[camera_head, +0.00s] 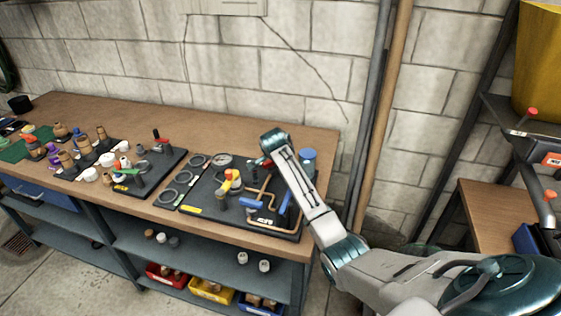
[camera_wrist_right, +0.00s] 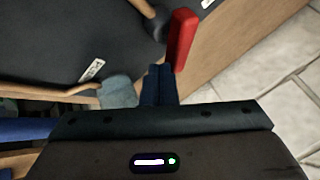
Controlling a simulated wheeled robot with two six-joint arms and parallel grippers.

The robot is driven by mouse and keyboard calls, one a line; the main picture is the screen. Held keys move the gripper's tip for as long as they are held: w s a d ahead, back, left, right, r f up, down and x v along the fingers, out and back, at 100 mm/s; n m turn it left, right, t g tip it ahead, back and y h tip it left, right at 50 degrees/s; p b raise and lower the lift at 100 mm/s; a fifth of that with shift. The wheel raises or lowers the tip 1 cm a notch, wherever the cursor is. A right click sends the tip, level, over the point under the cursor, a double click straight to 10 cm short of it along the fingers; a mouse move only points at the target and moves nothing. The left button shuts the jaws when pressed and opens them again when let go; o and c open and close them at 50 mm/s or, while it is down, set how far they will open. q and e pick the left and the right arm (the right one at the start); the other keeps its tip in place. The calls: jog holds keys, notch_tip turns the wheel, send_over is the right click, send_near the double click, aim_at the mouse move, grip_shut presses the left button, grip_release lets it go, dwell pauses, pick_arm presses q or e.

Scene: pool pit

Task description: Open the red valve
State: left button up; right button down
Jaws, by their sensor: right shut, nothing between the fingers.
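A red valve handle (camera_wrist_right: 181,40) stands up in the right wrist view, just ahead and to the right of my right fingertips. My right gripper (camera_wrist_right: 160,72) is shut and empty beside the handle; I cannot tell whether they touch. In the head view my right arm reaches over the black valve board (camera_head: 205,197), and its wrist hides most of the gripper. A small bit of red shows by the wrist in the head view (camera_head: 266,160). My left gripper is out of view.
A blue cylinder (camera_head: 308,160) stands behind my forearm. Another board (camera_head: 155,175) and several small fittings fill the wooden bench (camera_head: 105,108) to the left.

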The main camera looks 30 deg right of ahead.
jog(key=shift+a, duration=0.15)
jog(key=shift+w+a, duration=0.35)
jog(key=shift+a, duration=0.25)
jog(key=b+v, duration=0.2)
jog(key=v, duration=0.8)
jog(key=shift+s+d+r, duration=0.2)
jog(key=shift+s+r, duration=0.05)
jog(key=shift+r, duration=0.05)
jog(key=shift+d, duration=0.1)
jog(key=shift+f, duration=0.15)
